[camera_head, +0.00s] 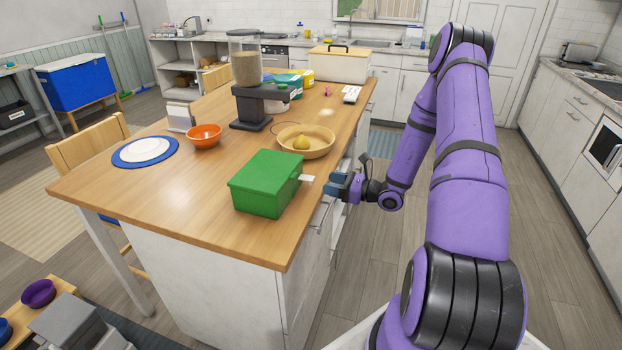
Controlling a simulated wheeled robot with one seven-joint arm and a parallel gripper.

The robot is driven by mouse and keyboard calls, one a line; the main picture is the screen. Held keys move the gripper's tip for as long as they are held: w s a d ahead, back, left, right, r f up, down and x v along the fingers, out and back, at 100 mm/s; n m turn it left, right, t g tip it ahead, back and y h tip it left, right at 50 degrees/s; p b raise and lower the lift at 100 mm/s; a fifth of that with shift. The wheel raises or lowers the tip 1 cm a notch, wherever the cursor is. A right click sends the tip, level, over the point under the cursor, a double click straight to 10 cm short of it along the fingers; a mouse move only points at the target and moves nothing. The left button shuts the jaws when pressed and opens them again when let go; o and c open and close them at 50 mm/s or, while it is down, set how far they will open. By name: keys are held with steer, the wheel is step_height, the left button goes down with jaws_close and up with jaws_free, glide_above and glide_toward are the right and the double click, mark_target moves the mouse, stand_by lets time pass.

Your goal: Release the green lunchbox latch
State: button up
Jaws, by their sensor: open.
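The green lunchbox (263,190) stands upright near the right edge of the wooden counter, with its lid down. A small white latch (307,178) sticks out from its right side. My gripper (332,186) is open beside the counter's right edge, just right of the latch. A small gap shows between the latch and my gripper. The fingertips are small in view, and nothing shows between them.
A wooden bowl (320,150) holding a yellow pear lies behind the lunchbox. An orange bowl (204,141), a blue-rimmed plate (130,157) and a black feeder stand (250,110) are farther off. The counter's front left is clear.

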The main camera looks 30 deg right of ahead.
mark_target(311, 178)
steer(key=x, duration=0.7)
steer(key=c, duration=0.9)
